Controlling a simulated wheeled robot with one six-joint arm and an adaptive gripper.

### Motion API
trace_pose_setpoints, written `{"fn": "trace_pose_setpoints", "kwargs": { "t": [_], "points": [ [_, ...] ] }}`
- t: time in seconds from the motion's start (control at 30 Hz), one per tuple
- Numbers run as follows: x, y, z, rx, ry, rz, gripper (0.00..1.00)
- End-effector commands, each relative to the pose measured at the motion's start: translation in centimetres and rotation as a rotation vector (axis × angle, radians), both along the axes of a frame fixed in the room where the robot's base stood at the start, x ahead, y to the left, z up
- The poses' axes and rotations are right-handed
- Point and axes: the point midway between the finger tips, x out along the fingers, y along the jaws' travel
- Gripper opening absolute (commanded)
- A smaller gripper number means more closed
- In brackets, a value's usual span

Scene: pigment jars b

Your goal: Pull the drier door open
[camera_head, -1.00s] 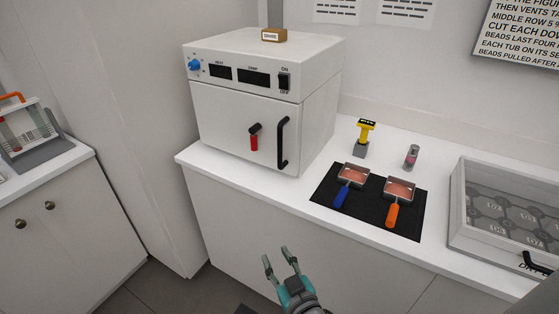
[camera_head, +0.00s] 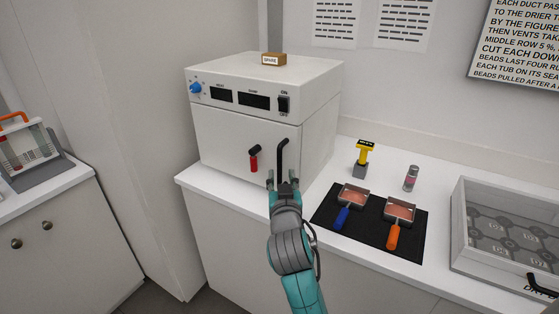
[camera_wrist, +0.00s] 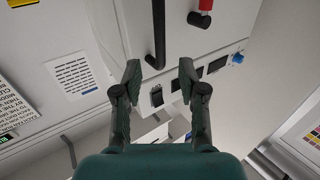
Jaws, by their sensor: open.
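The drier (camera_head: 318,115) is a white box on the counter. Its front door (camera_head: 222,135) is shut, with a black upright bar handle (camera_head: 282,152) on the right and a red-gripped latch (camera_head: 254,158) left of it. My gripper (camera_head: 282,177) is open and empty in front of the handle's lower part, which it partly hides. In the wrist view, the handle (camera_wrist: 158,30) runs down between my two fingertips (camera_wrist: 159,75), with its near end close to their level. No contact is visible. The latch (camera_wrist: 201,18) also shows there, hanging downward in the head view.
Right of the drier, a black mat (camera_head: 362,236) holds two scoops, with a yellow-topped tool (camera_head: 364,155) and a small jar (camera_head: 411,178) behind. A clear-lidded case (camera_head: 505,235) stands farther right. A brown block (camera_head: 274,60) sits on the drier.

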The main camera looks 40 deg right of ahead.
Motion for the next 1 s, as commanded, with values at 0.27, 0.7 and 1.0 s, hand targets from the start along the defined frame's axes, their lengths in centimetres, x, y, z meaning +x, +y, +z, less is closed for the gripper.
{"fn": "trace_pose_setpoints", "kwargs": {
  "t": [0.27,0.7,1.0],
  "points": [
    [4.0,-3.1,0.0,0.0,0.0,-0.001,0.41],
    [7.2,-5.3,0.0,-0.001,-0.001,0.001,0.41],
    [7.2,-5.3,0.0,-0.001,-0.001,0.001,0.26]
  ]
}}
